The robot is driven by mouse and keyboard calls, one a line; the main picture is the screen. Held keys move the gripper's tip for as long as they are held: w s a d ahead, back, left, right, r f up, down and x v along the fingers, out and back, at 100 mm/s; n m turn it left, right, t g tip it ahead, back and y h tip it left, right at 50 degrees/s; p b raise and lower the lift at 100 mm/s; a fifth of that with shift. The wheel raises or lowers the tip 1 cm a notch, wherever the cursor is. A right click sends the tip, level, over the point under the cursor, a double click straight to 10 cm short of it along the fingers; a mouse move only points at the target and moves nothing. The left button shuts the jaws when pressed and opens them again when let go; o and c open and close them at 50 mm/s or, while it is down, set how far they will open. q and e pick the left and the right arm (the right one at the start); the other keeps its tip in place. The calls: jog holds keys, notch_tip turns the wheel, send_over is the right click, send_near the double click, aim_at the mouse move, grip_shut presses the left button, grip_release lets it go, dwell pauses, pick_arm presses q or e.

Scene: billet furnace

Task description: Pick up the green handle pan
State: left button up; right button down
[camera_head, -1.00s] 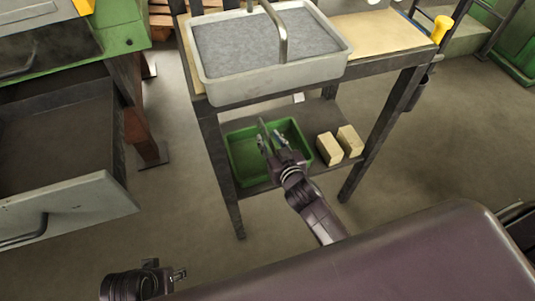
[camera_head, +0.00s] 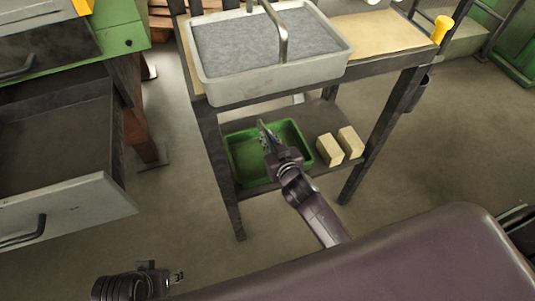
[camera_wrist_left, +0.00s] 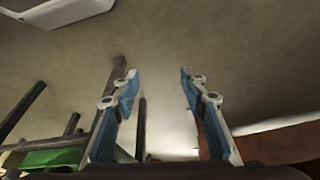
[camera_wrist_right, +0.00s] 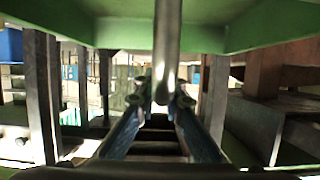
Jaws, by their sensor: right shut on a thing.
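The green pan (camera_head: 236,160) is at the lower shelf under the table, in the middle of the head view. My right gripper (camera_head: 264,130) is over it and shut. In the right wrist view a grey metal bar (camera_wrist_right: 167,50), seemingly the pan's handle, stands between the closed fingers (camera_wrist_right: 160,100). Green pan walls (camera_wrist_right: 270,25) show above the fingers there. I cannot tell whether the pan touches the shelf. My left gripper (camera_head: 178,277) is at the lower left, away from the pan. The left wrist view shows its fingers (camera_wrist_left: 160,85) apart and empty.
A grey pan (camera_head: 225,94) with an arched handle stands on the tabletop above. Two tan blocks (camera_head: 328,150) (camera_head: 350,142) sit right of the green pan. Table legs (camera_head: 222,180) (camera_head: 370,150) flank the shelf. An open drawer (camera_head: 75,215) is at left.

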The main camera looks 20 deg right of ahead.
jog(key=shift+w+r, duration=0.1)
jog(key=shift+r, duration=0.1)
dwell(0.3)
